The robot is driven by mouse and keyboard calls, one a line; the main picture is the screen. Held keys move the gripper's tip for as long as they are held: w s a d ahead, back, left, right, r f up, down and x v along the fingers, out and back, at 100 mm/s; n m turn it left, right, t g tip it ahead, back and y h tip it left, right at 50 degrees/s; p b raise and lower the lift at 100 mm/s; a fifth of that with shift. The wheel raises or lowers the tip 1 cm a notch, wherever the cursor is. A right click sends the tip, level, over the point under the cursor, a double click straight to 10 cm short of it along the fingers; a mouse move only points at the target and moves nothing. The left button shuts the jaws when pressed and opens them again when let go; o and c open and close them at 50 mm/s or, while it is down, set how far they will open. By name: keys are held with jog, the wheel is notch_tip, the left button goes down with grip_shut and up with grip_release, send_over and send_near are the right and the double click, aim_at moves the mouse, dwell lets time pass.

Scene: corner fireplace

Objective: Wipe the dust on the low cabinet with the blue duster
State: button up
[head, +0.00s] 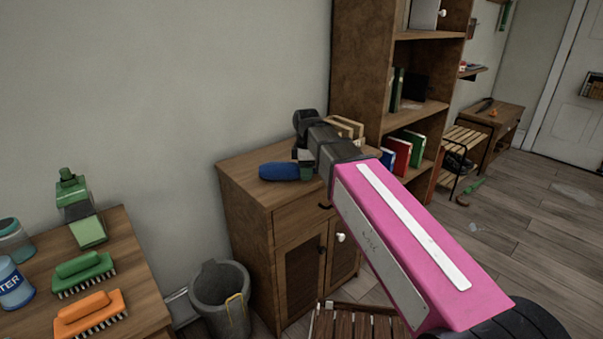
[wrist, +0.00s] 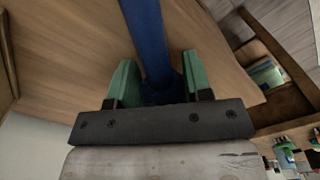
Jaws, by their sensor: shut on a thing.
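The low cabinet (head: 245,190) is wooden, with a drawer and doors, and stands against the wall in the middle of the head view. The blue duster (head: 279,171) is at the cabinet top, its blue part pointing left. My gripper (head: 305,172) is over the cabinet top and shut on the duster. In the wrist view, the green fingers of my gripper (wrist: 158,75) are on either side of the blue duster (wrist: 145,35), with the wooden top beneath. I cannot make out dust on the cabinet, and my arm hides part of its top.
A tall bookshelf (head: 360,60) adjoins the cabinet at right, with books behind my gripper. A grey bin (head: 222,300) stands at the cabinet's left. A table (head: 140,270) at left holds a green brush (head: 84,270), an orange brush (head: 90,312) and a spray bottle (head: 78,205).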

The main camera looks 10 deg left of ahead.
aim_at(314, 168)
jog(key=shift+w+d+r, duration=0.15)
jog(key=shift+w+d, duration=0.95)
jog(key=shift+w, duration=0.2)
jog(key=shift+w+d, duration=1.05)
jog(key=shift+w, duration=0.2)
jog(key=shift+s+d, duration=0.15)
jog(key=shift+s, duration=0.15)
jog(key=shift+s+a, duration=1.05)
jog(key=shift+s, duration=0.15)
jog(key=shift+s+a+f, duration=0.2)
jog(key=shift+s+a, duration=0.5)
jog(key=shift+s, duration=0.2)
jog(key=shift+s+a+f, duration=0.15)
jog(key=shift+s+a, duration=0.5)
jog(key=shift+s, duration=0.25)
jog(key=shift+s+a+r, duration=0.2)
jog(key=shift+s+a, duration=1.6)
jog(key=shift+s, duration=0.15)
jog(key=shift+f, duration=0.1)
jog(key=shift+w, duration=0.1)
